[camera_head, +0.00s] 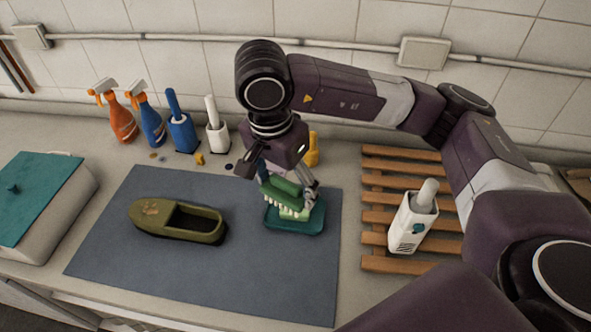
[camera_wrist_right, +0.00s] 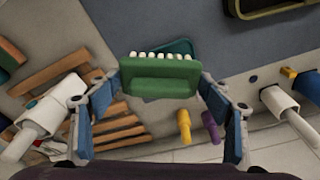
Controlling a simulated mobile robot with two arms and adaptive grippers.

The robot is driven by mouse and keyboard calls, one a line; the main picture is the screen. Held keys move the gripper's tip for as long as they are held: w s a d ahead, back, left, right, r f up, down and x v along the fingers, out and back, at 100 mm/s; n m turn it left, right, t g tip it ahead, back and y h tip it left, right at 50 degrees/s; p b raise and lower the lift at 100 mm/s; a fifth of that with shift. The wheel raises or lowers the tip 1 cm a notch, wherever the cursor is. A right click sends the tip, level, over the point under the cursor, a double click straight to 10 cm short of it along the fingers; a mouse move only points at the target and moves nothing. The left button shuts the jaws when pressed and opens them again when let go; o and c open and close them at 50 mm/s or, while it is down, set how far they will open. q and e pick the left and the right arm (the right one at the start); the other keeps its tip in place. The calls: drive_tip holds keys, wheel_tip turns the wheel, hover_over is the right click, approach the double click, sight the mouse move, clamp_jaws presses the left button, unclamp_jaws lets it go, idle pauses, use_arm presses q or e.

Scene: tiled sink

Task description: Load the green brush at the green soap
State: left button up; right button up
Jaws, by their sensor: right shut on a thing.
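The green brush (camera_head: 281,188), with pale bristles along its lower side, is held in my right gripper (camera_head: 285,182), which is shut on it. In the right wrist view the brush (camera_wrist_right: 160,84) sits between the two fingers, its bristles facing the top of the picture. Below it in the head view is a teal dish (camera_head: 296,228) on the mat, with the pale green soap (camera_head: 291,214) showing just under the bristles. I cannot tell whether the bristles touch the soap. In the wrist view the brush hides most of the dish (camera_wrist_right: 181,46). My left gripper is out of view.
An olive clog (camera_head: 160,222) lies on the blue-grey mat (camera_head: 190,275). A white holder (camera_head: 408,228) stands on the wooden rack (camera_head: 378,217) at right. Spray bottles (camera_head: 122,122) and brush holders (camera_head: 183,135) line the back. The mat's front is clear.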

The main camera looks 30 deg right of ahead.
drive_tip(key=m, duration=0.2)
drive_tip(key=w+m+p, duration=0.1)
drive_tip(key=m, duration=0.2)
drive_tip(key=shift+d+g, duration=0.15)
drive_tip(key=shift+g, duration=0.25)
drive_tip(key=m, duration=0.4)
drive_tip(key=w+m+p, duration=0.1)
drive_tip(key=m, duration=0.1)
drive_tip(key=shift+d+f+g, duration=0.2)
drive_tip(key=shift+g, duration=0.2)
drive_tip(key=m, duration=0.3)
drive_tip(key=shift+w+d+f+m+g+p, duration=0.2)
drive_tip(key=shift+m+g+p, duration=0.1)
drive_tip(key=shift+p, duration=0.1)
drive_tip(key=shift+w+d+f+m+t+y, duration=0.2)
drive_tip(key=shift+w+d+f+m+y, duration=0.35)
drive_tip(key=shift+f+m, duration=2.35)
drive_tip(key=shift+w+d+f+m+t+y, duration=0.3)
drive_tip(key=shift+d+m+y, duration=0.35)
drive_tip(key=shift+m, duration=4.8)
drive_tip(key=shift+w+d+f+m+t+y, duration=0.1)
drive_tip(key=shift+w+d+f+m+y, duration=1)
drive_tip(key=shift+m, duration=3.05)
drive_tip(key=shift+s+a+f+h, duration=0.25)
drive_tip(key=shift+s+f+h, duration=0.1)
drive_tip(key=shift+f, duration=0.15)
drive_tip(key=shift+s+a+f+h, duration=0.25)
drive_tip(key=shift+s+f, duration=0.1)
drive_tip(key=shift+f, duration=0.1)
